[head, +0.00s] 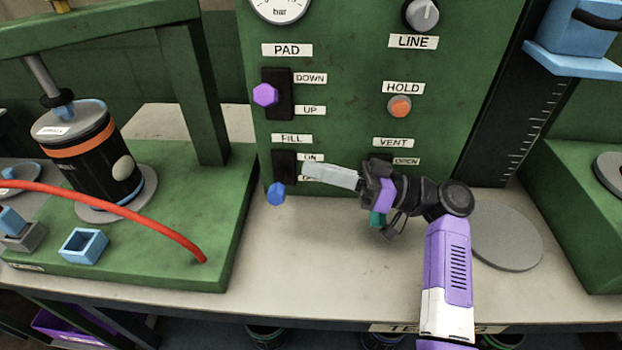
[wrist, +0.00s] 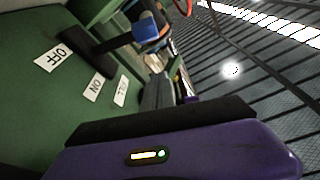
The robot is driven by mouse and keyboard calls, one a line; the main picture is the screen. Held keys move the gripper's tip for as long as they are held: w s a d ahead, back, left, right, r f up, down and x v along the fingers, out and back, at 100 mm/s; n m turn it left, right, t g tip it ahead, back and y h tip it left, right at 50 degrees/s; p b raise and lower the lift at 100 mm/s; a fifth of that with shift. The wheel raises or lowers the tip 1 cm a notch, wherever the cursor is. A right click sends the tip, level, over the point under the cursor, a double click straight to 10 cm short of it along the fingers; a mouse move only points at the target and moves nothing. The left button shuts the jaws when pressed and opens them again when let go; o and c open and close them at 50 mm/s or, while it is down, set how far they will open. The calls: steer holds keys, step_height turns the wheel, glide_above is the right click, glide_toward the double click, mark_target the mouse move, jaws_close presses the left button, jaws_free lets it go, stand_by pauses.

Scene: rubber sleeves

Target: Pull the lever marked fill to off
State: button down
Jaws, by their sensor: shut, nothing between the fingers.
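The fill lever has a blue knob (head: 276,193) and sits in a black slot plate (head: 285,165) under the FILL label (head: 291,139). Its knob hangs at the lower end of the plate, beside the partly hidden OFF label. The ON label (head: 312,158) is just above. In the wrist view the knob (wrist: 146,30) sticks out from the panel, with the OFF label (wrist: 52,58) and ON label (wrist: 97,87) nearby. My gripper (head: 306,169) is shut and empty, its tips right of the plate and above the knob. I see no contact with the knob.
The pad lever (head: 265,95) with a purple knob is above. The orange HOLD button (head: 399,106) and the VENT label (head: 393,142) are to the right. A red hose (head: 120,210) crosses the green press base at left. The bench (head: 300,260) below is clear.

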steer(key=w+b+v, duration=0.1)
steer(key=v, duration=0.7)
steer(key=shift+s+b, duration=0.4)
steer(key=shift+s, duration=0.05)
steer(key=shift+a+f, duration=0.1)
steer(key=shift+a, duration=0.05)
